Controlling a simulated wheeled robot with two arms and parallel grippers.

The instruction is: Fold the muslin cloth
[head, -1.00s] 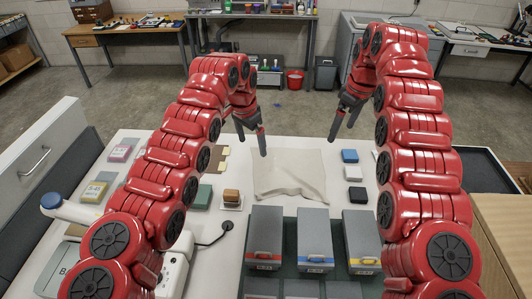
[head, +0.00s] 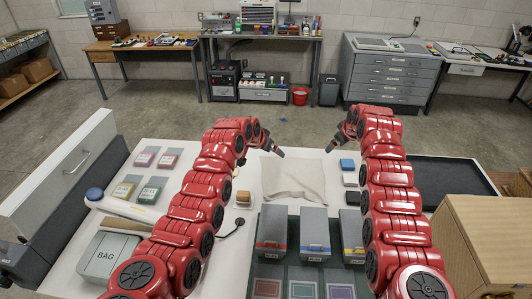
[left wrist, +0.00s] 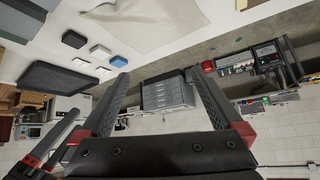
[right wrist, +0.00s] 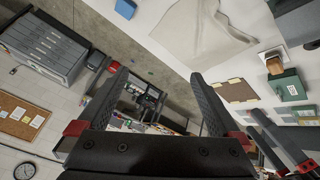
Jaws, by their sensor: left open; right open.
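The muslin cloth (head: 292,180) is a pale beige sheet on the white table, in the middle of the head view. It lies mostly flat, with a raised crease near its front edge. It also shows at the top of the left wrist view (left wrist: 150,22) and of the right wrist view (right wrist: 205,30). My left gripper (head: 274,148) is above the cloth's far left corner, apart from it. My right gripper (head: 332,146) is above the far right corner, also apart. In the wrist views the fingers of the left (left wrist: 155,85) and right (right wrist: 155,90) grippers stand wide apart with nothing between them.
Blue, white and black blocks (head: 347,164) stand right of the cloth. A brown block (head: 243,197) on a white base stands at its left. Grey boxes (head: 313,225) line the near side.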

